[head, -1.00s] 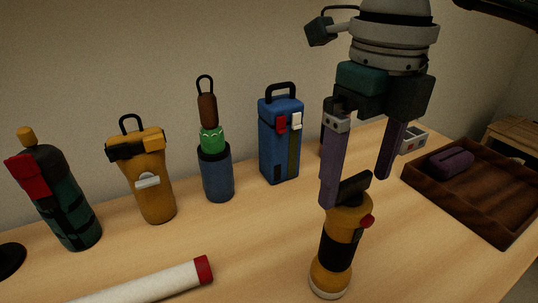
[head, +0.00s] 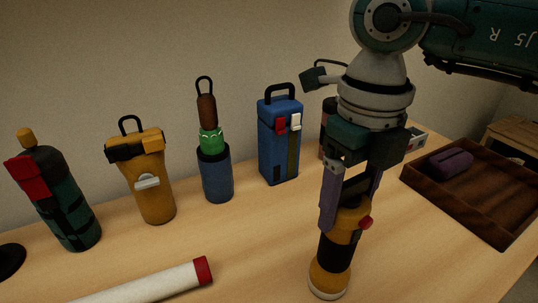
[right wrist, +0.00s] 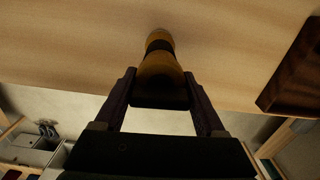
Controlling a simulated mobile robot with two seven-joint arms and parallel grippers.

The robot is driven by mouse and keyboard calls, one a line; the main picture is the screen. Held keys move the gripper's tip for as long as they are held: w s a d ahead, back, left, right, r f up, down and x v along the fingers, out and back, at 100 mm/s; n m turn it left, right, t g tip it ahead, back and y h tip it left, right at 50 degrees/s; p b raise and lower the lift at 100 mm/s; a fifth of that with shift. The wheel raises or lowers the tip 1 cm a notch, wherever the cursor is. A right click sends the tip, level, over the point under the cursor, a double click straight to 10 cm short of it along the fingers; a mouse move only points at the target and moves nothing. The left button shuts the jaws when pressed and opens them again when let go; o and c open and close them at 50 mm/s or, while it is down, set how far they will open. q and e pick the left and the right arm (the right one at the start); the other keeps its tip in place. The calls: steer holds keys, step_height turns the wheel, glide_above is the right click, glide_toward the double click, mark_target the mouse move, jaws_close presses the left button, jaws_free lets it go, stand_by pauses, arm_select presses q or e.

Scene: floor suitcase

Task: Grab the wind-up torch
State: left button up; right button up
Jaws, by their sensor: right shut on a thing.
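The wind-up torch (head: 330,272) is yellow with a black middle band and a red knob on its side. It stands upright on the table, right of centre in the head view. My right gripper (head: 346,208) comes from above and is shut on its upper part, one finger on each side. In the right wrist view the torch (right wrist: 159,62) lies between the two fingers of the gripper (right wrist: 160,82), its black top nearest the palm. Its base appears to rest on the table. My left gripper is not in view.
Behind stand a blue box-shaped lamp (head: 280,150), a blue-and-green cylinder (head: 216,175), a yellow lantern (head: 154,195) and a dark bottle with red (head: 62,205). A white red-capped tube (head: 150,286) lies in front. A wooden tray (head: 490,205) holds a purple item.

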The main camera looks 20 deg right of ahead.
jaws_close()
stand_by(0.3)
stand_by(0.3)
